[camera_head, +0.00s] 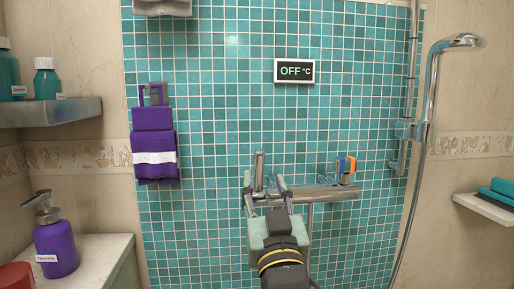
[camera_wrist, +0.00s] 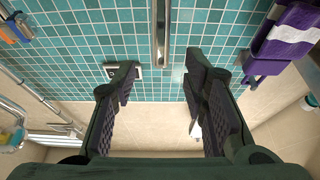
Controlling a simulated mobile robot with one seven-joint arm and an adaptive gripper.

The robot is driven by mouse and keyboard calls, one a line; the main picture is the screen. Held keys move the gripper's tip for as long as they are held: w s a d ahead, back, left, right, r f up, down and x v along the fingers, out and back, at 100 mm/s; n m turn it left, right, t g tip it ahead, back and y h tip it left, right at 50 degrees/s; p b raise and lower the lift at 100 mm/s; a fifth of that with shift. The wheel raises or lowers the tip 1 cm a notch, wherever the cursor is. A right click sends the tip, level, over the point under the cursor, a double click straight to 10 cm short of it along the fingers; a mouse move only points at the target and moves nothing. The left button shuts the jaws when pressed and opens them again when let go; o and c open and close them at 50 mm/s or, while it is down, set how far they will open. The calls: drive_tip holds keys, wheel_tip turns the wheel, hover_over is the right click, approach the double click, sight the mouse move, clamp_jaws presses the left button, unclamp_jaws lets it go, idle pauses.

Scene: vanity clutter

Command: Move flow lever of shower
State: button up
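The shower mixer bar (camera_head: 325,193) is a horizontal metal bar on the teal tiled wall. A grey metal lever (camera_head: 259,168) stands upright at its left end; I take it as the flow lever. In the wrist view the lever (camera_wrist: 160,35) is a metal bar at top centre, lined up with the gap between my fingers. My gripper (camera_head: 264,181) is open in front of the mixer's left end, one finger to each side of the lever. I see no finger touching it. My gripper partly hides the lever's base. An orange and blue knob (camera_head: 346,166) sits at the mixer's right end.
A purple towel (camera_head: 154,145) hangs left of the mixer. A shower rail and hose (camera_head: 428,110) run at right. A purple pump bottle (camera_head: 56,240) stands on the left counter. The tiled wall around the mixer is mostly clear.

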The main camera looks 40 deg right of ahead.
sight(260, 164)
drive_tip(key=p+x, duration=0.1)
drive_tip(key=x, duration=0.7)
drive_tip(key=shift+w+d, duration=0.1)
drive_tip(key=shift+w, duration=0.1)
drive_tip(key=shift+c, duration=0.6)
clamp_jaws()
